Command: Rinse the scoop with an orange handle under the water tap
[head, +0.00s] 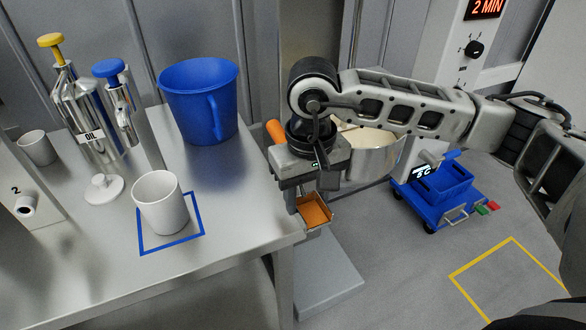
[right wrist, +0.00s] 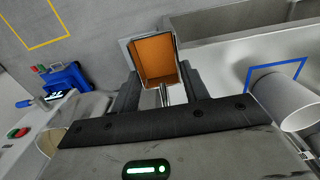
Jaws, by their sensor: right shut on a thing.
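The scoop has an orange handle (head: 275,132) and a metal bowl (head: 314,214) whose inside looks orange. My right gripper (head: 306,192) is shut on the scoop, just off the right edge of the steel table. The handle sticks up behind the gripper, and the middle of the scoop is hidden by it. In the right wrist view the scoop bowl (right wrist: 156,60) shows beyond the fingers, open side towards the camera. My left gripper is not in view. I cannot make out a water tap in either view.
A blue jug (head: 200,105), two pump bottles (head: 80,100) and a white mug (head: 161,205) in a blue square stand on the steel table (head: 100,265). A cream pot (head: 370,150) is behind my right arm. A blue cart (head: 435,190) stands on the floor at right.

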